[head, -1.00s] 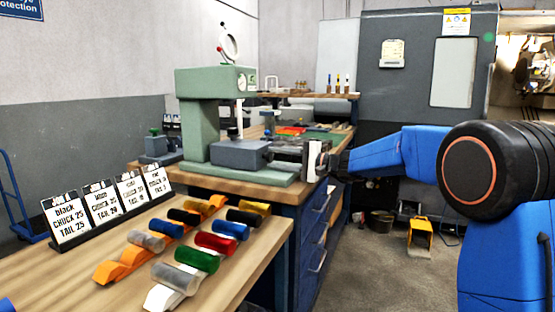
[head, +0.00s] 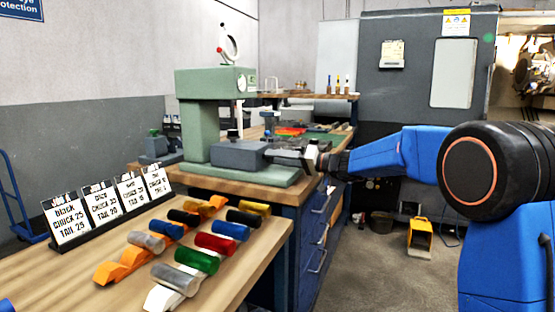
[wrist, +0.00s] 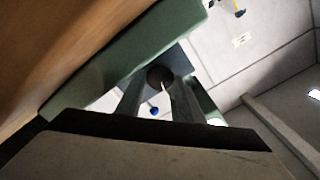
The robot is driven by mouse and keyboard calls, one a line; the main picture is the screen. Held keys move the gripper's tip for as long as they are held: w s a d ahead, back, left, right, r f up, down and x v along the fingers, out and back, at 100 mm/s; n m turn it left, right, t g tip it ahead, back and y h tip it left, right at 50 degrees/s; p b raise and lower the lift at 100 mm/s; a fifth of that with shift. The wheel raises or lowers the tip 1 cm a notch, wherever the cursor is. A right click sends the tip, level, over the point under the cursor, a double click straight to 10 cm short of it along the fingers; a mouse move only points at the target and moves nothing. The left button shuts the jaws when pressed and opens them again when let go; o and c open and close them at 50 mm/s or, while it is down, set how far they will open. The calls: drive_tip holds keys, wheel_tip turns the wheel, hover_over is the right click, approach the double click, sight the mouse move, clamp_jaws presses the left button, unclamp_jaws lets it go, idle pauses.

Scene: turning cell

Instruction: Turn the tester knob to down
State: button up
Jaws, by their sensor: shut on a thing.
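The tester (head: 198,125) is a green bench frame with a dark grey block (head: 237,156) low on its base, on the wooden bench. My gripper (head: 276,154) reaches in from the right, at the right end of this block. In the wrist view a dark round knob (wrist: 158,75) lies between the tips of my two fingers (wrist: 157,93). My gripper is shut on this knob. A thin pale line shows by the knob's lower right; I cannot tell surely whether it is a pointer mark. In the head view my fingers hide the knob.
In front, a wooden table (head: 262,262) carries several coloured cylinders and a row of cards (head: 67,218). Blue drawers (head: 313,240) stand under the tester's bench. A grey machine (head: 415,95) stands behind. A yellow object (head: 420,235) is on the floor.

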drive_tip(key=shift+f+n, duration=0.1)
drive_tip(key=shift+n, duration=1.4)
drive_tip(key=o, duration=1)
drive_tip(key=shift+s+d, duration=0.2)
drive_tip(key=shift+d, duration=0.3)
drive_tip(key=v, duration=1.6)
drive_tip(key=shift+d, duration=0.15)
